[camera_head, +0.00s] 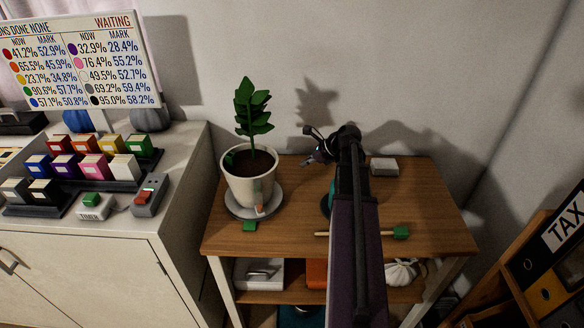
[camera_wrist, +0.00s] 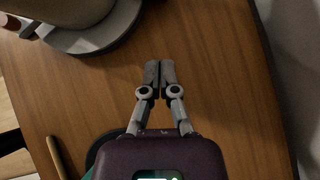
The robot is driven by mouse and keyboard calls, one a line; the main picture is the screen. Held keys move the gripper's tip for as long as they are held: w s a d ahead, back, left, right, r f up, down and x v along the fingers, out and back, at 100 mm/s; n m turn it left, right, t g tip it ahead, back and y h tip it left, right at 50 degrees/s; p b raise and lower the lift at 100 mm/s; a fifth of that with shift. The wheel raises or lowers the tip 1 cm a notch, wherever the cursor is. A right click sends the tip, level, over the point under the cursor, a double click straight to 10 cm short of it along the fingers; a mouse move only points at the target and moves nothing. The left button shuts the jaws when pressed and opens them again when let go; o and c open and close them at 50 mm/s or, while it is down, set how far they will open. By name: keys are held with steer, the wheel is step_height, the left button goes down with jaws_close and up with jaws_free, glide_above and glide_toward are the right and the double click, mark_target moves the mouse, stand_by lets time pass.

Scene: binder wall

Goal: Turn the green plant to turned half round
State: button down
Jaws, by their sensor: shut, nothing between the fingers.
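The green plant (camera_head: 252,112) stands upright in a cream pot (camera_head: 249,187) on a round grey saucer (camera_head: 254,211), at the left of the wooden table. A pinkish mark shows low on the pot's front. The pot (camera_wrist: 75,8) and saucer (camera_wrist: 112,30) also show in the wrist view, cut off at the upper left. My gripper (camera_head: 316,146) is above the table to the right of the plant, apart from it. In the wrist view my gripper (camera_wrist: 160,68) has its two fingers together over bare wood, with nothing between them.
A small green block (camera_head: 250,225) lies on the table before the saucer. A stick with a green end (camera_head: 400,232) lies at the front right. A pale block (camera_head: 384,167) is at the back.

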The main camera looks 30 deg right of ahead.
steer(key=b, duration=0.7)
glide_toward(276, 179)
steer(key=x, duration=0.5)
steer(key=shift+d+f, duration=0.1)
steer(key=shift+f, duration=0.2)
steer(key=shift+w+a+r, duration=0.25)
steer(key=shift+w+a, duration=0.65)
steer(key=shift+w, duration=0.15)
steer(key=shift+w+a, duration=0.35)
steer(key=shift+w, duration=0.1)
steer(key=shift+w+a+n+g+y, duration=0.2)
steer(key=shift+w+n+g+y, duration=0.1)
steer(key=shift+w+n, duration=0.3)
steer(key=shift+w+a+n+g+y, duration=0.4)
steer(key=shift+w+n, duration=0.3)
steer(key=shift+w, duration=0.05)
steer(key=shift+w+a+n+g, duration=0.2)
steer(key=shift+a+n+g, duration=0.1)
steer(key=shift+a+n, duration=0.15)
steer(key=shift+d, duration=0.1)
